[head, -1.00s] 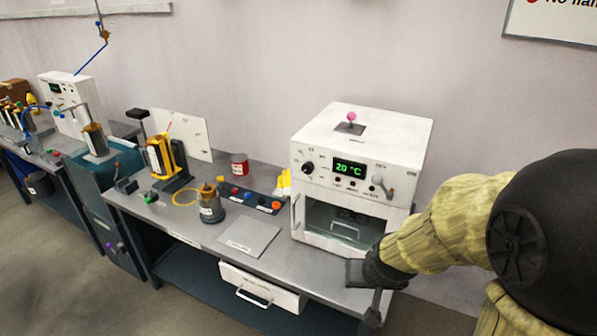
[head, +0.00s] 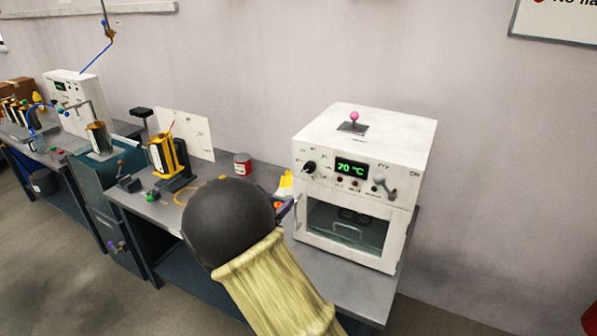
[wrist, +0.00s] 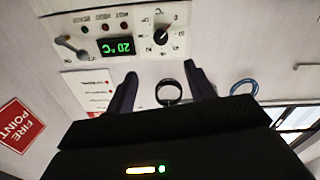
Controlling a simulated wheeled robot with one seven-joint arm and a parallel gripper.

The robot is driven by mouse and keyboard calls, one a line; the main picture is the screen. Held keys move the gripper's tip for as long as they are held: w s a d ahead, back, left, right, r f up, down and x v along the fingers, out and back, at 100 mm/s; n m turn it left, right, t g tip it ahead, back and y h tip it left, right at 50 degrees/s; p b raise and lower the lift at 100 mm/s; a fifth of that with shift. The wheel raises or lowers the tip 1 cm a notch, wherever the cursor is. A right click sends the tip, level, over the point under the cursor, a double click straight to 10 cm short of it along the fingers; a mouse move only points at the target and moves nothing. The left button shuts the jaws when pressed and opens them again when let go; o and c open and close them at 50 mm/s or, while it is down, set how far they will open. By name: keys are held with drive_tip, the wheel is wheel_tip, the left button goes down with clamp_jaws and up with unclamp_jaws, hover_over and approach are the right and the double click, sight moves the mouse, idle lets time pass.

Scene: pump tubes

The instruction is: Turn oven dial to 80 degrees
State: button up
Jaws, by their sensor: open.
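The white oven (head: 365,150) stands on the bench, and its green display (head: 352,168) reads 70 °C in the head view. The black dial (head: 309,167) is on the panel left of the display. The wrist view shows the oven panel inverted, with the dial (wrist: 161,36) beside the display (wrist: 117,46). My gripper (wrist: 160,76) is open, its two dark fingers apart and empty. The dial appears beyond the fingertips, roughly in line with the gap; I see no contact. In the head view my arm hides most of the gripper.
A grey lever (head: 386,187) sits right of the display, and a pink-topped joystick (head: 354,118) stands on the oven roof. The oven door (head: 346,226) is below the panel. A red can (head: 242,164) and a yellow device (head: 167,155) stand on the bench to the left.

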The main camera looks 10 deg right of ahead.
sight(308, 169)
drive_tip(key=shift+s+a, duration=0.1)
drive_tip(key=shift+a, duration=0.05)
drive_tip(key=shift+r, duration=0.1)
drive_tip(key=p+x, duration=0.4)
drive_tip(key=x, duration=1.3)
drive_tip(key=shift+w, duration=0.3)
drive_tip(key=c, duration=0.9)
drive_tip(key=shift+d, duration=0.45)
drive_tip(key=shift+c, duration=0.3)
drive_tip(key=shift+a+b, duration=0.25)
drive_tip(key=shift+b, duration=0.05)
